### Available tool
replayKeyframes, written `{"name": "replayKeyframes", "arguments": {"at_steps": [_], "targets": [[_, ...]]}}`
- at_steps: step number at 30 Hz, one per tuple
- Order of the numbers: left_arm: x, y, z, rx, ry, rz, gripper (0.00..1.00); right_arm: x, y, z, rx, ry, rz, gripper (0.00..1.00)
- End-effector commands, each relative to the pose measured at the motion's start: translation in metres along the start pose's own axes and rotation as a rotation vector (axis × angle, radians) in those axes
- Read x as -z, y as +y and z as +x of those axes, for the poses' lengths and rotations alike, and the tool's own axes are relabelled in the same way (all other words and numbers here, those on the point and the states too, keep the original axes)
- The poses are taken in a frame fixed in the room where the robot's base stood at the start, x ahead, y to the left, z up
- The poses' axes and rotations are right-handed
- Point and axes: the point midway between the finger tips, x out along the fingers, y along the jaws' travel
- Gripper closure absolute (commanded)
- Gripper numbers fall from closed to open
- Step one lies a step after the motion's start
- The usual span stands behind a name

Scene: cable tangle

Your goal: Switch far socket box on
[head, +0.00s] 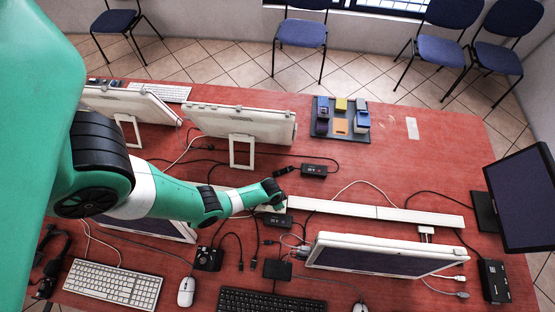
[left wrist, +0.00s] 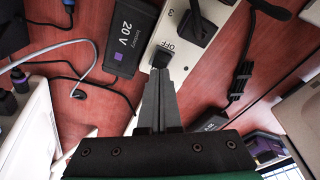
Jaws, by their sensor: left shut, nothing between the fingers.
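A long white socket strip (head: 345,208) runs across the middle of the red table in the head view. My left arm reaches in from the left, and my left gripper (head: 283,205) is at the strip's left end. In the left wrist view the gripper (left wrist: 159,72) is shut and empty. Its fingertips are at the switch end of the white socket box (left wrist: 182,66), just below the printed word OFF. The fingertips hide part of the switch, and I cannot tell whether they touch it. A black plug sits in the box, beside the number 3. My right gripper is not in view.
Black adapters (head: 314,170) and loose cables lie around the strip. Monitors (head: 240,124) stand behind and in front (head: 380,256). A dark tray (head: 341,134) holds small blocks. The table's right middle is fairly clear.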

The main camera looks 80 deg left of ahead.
Motion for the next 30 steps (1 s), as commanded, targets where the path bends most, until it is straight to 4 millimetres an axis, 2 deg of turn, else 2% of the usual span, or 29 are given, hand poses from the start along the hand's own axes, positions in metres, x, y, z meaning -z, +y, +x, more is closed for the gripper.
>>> {"name": "replayKeyframes", "arguments": {"at_steps": [26,30], "targets": [[-0.002,0.000,0.014,0.000,0.000,0.000,1.00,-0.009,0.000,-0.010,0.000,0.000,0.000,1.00],[-0.002,0.000,0.011,0.000,-0.001,0.000,1.00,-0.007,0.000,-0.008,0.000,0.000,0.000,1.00]]}}
